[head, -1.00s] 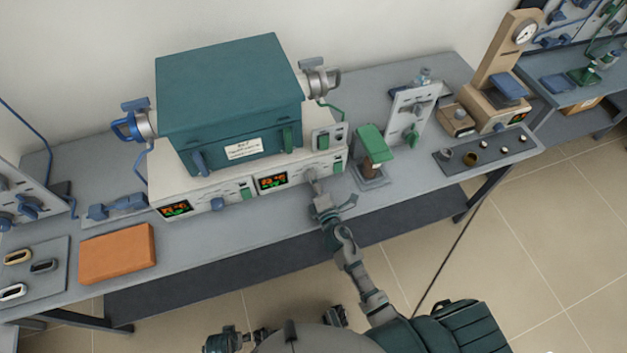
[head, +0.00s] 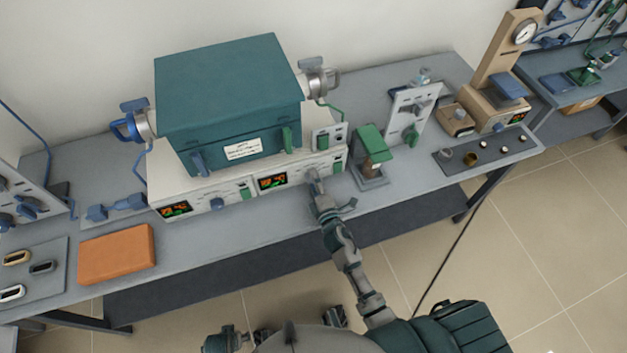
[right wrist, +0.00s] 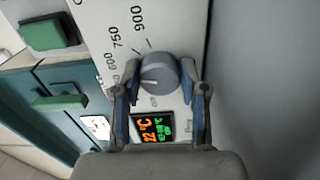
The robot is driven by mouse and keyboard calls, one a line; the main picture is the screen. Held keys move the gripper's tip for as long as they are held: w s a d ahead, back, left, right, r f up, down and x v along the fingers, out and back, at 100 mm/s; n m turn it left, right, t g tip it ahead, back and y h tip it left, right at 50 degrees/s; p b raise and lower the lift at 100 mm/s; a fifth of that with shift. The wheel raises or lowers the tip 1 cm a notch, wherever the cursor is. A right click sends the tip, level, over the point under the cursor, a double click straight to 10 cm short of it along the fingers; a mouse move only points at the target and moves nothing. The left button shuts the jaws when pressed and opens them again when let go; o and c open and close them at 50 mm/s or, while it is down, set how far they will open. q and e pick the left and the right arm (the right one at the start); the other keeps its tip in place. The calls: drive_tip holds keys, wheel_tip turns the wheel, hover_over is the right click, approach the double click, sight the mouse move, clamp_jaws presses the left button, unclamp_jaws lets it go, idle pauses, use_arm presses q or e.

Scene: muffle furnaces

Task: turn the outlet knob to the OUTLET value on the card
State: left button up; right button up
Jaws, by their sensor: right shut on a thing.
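A grey round knob (right wrist: 156,74) sits on the white front panel of the right-hand furnace controller (head: 300,176). Printed marks 600, 750 and 900 stand beside it in the right wrist view. My right gripper (right wrist: 160,88) is shut on this knob, one finger on each side. In the head view, my right gripper (head: 316,184) reaches the panel just right of a lit display (head: 272,182) and hides the knob. That display (right wrist: 155,129) reads 22 °C in orange in the right wrist view. A white card (head: 242,149) is on the teal furnace front; its writing is too small to read.
The teal furnace (head: 230,95) stands above the panels. A second display (head: 176,209) and a blue knob (head: 217,204) are to the left. A green-topped device (head: 371,150) stands close right of my gripper. An orange block (head: 117,254) lies at left.

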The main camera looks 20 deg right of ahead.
drive_tip(key=o, duration=1.1)
drive_tip(key=shift+d+f, duration=0.1)
drive_tip(key=shift+f, duration=0.1)
drive_tip(key=shift+o, duration=0.2)
drive_tip(key=s, duration=1.2)
drive_tip(key=shift+d, duration=0.15)
